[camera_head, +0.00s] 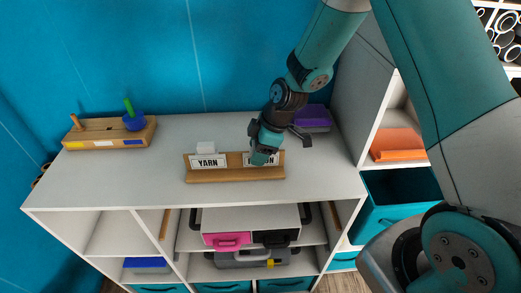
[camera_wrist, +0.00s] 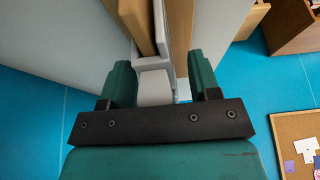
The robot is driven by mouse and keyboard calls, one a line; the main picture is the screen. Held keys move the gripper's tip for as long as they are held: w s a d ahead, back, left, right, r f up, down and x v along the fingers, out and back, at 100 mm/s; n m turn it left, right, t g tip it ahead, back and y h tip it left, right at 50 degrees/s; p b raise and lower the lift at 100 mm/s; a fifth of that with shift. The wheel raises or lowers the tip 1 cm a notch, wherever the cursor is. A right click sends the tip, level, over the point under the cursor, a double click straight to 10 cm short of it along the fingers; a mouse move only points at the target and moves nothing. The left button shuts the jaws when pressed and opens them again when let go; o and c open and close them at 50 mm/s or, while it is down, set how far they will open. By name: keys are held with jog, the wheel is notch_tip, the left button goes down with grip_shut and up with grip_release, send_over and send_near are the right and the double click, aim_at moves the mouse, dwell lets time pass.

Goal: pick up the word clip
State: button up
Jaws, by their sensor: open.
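A wooden stand (camera_head: 235,175) on the white cabinet top carries two white word clips. The left word clip (camera_head: 208,161) reads YARN and has a pale block behind its top. The right word clip (camera_head: 247,159) is mostly hidden behind my gripper (camera_head: 263,156), so its word cannot be read. In the wrist view my gripper (camera_wrist: 160,75) is open, with one teal finger on each side of a pale grey clip block (camera_wrist: 154,88). I cannot tell whether either finger touches it. The wooden stand (camera_wrist: 180,30) also shows there, beyond the fingers.
A wooden peg board (camera_head: 105,131) with a blue piece stands at the left of the cabinet top (camera_head: 110,180). A purple box (camera_head: 314,118) sits behind and right of my gripper. A tall shelf unit (camera_head: 362,100) borders the right side. The front left top is clear.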

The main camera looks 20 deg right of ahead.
jog(key=c, duration=1)
jog(key=shift+r, duration=0.1)
